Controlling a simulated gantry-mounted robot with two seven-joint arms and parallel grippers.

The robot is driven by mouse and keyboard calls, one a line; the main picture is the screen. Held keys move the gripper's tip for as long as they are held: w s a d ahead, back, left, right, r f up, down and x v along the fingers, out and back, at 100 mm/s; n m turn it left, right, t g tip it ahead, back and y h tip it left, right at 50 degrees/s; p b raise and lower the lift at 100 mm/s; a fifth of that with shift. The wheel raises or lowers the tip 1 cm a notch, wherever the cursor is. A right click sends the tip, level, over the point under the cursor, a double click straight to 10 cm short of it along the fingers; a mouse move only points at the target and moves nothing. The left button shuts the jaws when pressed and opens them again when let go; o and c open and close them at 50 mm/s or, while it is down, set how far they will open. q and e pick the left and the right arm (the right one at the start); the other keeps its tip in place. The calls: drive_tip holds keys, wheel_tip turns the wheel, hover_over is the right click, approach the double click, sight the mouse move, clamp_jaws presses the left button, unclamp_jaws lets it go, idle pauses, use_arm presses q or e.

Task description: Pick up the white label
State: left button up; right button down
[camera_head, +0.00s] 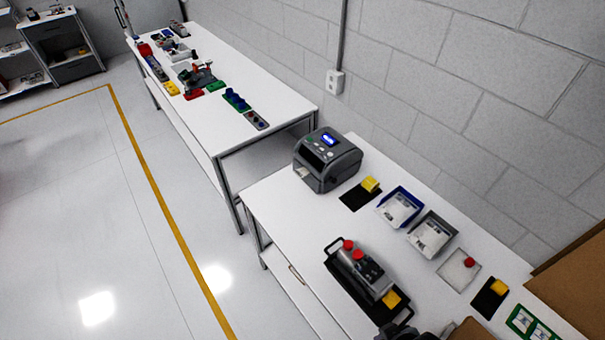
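A small white piece, which looks like the white label (302,172), sticks out at the front of the grey label printer (328,160). The printer stands at the left end of the near white table, and its blue screen is lit. White, label-like pieces also lie in a blue bin (417,203) and a grey bin (450,241) to the right; their print is too small to read. Neither of my grippers can be made out. A dark shape cut off by the bottom edge cannot be identified.
A black tray (338,272) holding a device with red buttons lies on the near table (285,215). Black pads with yellow blocks (370,184) and a brown box (580,280) are at the right. A second table (235,70) stands behind. The tabletop left of the tray is clear.

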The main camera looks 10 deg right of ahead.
idle(0.4)
drive_tip(key=shift+c, duration=1.2)
unclamp_jaws()
drive_tip(key=shift+a, duration=0.1)
drive_tip(key=shift+w, duration=0.2)
